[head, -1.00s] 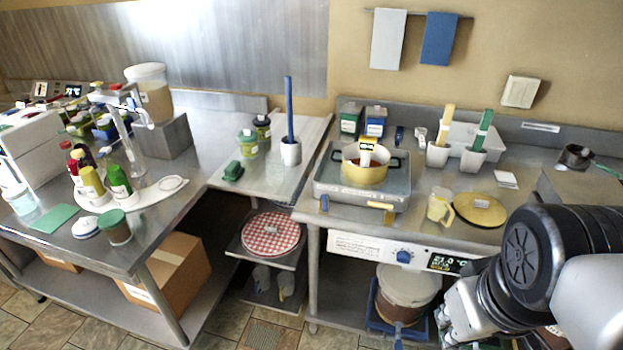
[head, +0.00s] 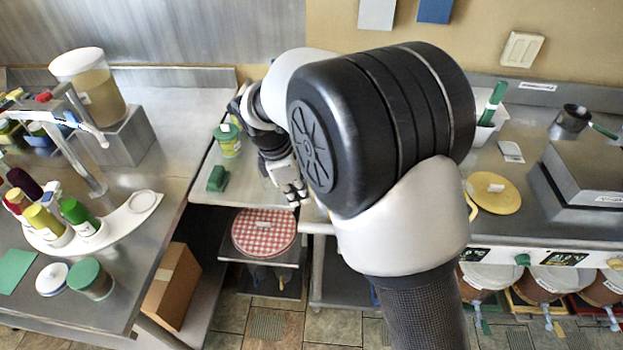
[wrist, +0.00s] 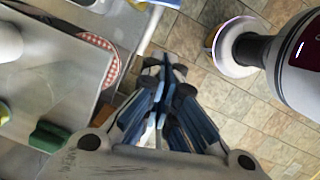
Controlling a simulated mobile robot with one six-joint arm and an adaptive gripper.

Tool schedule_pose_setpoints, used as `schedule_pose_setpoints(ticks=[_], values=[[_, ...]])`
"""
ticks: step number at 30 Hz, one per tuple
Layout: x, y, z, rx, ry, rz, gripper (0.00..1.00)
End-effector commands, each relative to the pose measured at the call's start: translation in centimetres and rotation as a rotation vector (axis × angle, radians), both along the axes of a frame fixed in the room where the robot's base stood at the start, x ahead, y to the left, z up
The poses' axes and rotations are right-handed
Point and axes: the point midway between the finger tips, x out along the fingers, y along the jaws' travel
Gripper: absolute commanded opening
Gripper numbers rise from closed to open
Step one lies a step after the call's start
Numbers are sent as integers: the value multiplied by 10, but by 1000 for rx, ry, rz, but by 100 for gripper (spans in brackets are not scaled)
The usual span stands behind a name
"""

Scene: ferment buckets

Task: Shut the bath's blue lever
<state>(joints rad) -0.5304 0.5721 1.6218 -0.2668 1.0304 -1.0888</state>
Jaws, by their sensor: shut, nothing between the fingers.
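My gripper (head: 296,192) is at the front edge of the metal side table in the head view, left of my large arm joint. In the wrist view my gripper (wrist: 163,75) is shut and empty, its fingertips together over the tiled floor. The bath, its pot and its blue lever are hidden behind my arm in the head view. I cannot make out the lever in the wrist view either.
A green block (head: 218,178) and a green-lidded jar (head: 228,140) stand on the side table (head: 197,187). A red checked round cover (head: 264,225) lies on the shelf below. A yellow disc (head: 492,192) lies on the right counter. Lidded buckets (head: 545,283) stand underneath.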

Motion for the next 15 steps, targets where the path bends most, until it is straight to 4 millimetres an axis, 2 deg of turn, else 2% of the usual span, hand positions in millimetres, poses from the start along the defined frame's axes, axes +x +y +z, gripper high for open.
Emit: schedule_pose_setpoints(ticks=[4,15], values=[[2,6,-6,-11,12,36,0],[2,5,-10,-11,12,35,0]])
